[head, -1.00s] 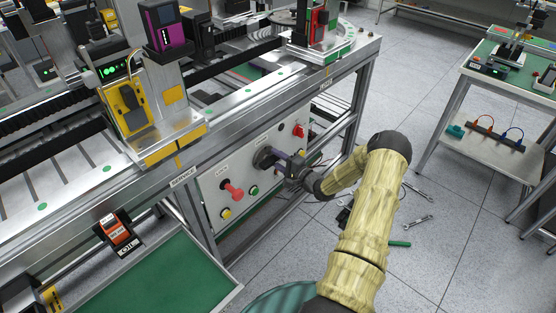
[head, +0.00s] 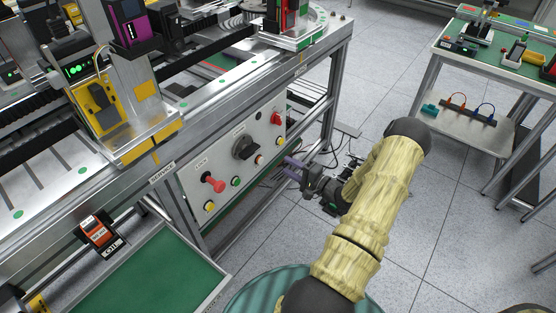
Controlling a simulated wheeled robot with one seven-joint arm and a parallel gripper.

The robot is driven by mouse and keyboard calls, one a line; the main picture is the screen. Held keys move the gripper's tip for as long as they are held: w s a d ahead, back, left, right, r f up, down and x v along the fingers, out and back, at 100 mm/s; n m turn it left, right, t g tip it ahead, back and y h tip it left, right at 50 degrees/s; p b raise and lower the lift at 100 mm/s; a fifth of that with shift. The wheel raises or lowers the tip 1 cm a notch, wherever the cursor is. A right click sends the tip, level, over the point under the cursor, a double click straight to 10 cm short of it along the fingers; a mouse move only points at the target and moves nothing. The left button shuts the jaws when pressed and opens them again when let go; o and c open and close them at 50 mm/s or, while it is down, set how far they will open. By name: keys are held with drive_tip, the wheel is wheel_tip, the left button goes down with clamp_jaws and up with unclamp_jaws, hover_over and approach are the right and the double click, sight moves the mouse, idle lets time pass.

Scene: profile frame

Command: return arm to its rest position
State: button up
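My gripper (head: 289,168) is in the middle of the head view, in front of the right end of the control panel. Its purple fingers point left toward the panel and show a gap between them, with nothing held. My arm (head: 368,215), in a pale wood-like pattern, bends at a dark elbow joint on the right and comes down to the bottom of the picture. The grey control panel (head: 222,190) carries a black rotary knob (head: 245,148), which is now in plain sight and apart from the fingers.
The panel also has a red lever (head: 213,184), a red switch (head: 277,118) and several small buttons. A green-topped workbench (head: 520,70) stands at the right. A green tray (head: 150,275) sits at lower left. Cables lie on the floor behind my wrist. Tiled floor (head: 455,220) is open at right.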

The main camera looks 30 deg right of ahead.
drive_tip(key=v, duration=0.2)
drive_tip(key=shift+s+d, duration=0.1)
drive_tip(key=shift+s, duration=0.15)
drive_tip(key=shift+w, duration=0.1)
